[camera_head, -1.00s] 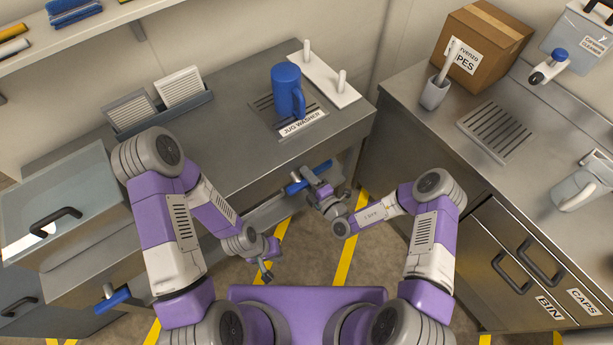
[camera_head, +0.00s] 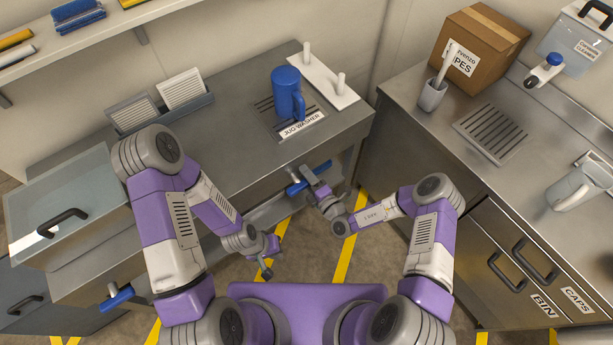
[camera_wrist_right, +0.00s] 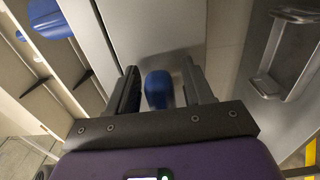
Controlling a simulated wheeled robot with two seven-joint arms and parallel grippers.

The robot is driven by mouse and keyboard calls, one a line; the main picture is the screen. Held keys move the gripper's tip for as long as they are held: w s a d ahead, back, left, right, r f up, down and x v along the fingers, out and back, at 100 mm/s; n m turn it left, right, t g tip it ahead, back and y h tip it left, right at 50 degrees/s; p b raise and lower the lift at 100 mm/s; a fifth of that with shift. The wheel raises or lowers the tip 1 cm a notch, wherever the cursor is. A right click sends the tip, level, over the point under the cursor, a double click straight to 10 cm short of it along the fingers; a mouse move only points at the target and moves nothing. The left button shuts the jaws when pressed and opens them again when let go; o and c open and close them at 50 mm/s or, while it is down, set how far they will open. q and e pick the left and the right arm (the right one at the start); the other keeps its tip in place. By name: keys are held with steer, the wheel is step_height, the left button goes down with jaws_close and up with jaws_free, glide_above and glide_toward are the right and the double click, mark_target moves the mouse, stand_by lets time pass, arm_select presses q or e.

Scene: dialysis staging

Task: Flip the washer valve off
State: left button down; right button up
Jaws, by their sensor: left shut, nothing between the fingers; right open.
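The washer valve has a blue lever handle (camera_head: 295,187) on the front of the steel counter, below the jug washer label (camera_head: 302,125). My right gripper (camera_head: 310,175) is at this handle, open, and its fingers hide the handle's middle. In the right wrist view the blue handle (camera_wrist_right: 158,92) shows between the two dark fingers (camera_wrist_right: 160,72), with a gap visible on each side. My left gripper (camera_head: 267,270) is shut and empty, low in front of the counter and apart from the valve.
A second blue lever (camera_head: 116,297) is at the lower left, below a lidded basin (camera_head: 75,205). A blue jug (camera_head: 287,92) stands on the washer grate. A right-hand counter (camera_head: 420,125) with handled drawers stands close to my right arm. Yellow-striped floor lies below.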

steer(key=p+v, duration=0.1)
steer(key=v, duration=0.6)
steer(key=shift+s+d, duration=0.2)
steer(key=shift+s, duration=0.05)
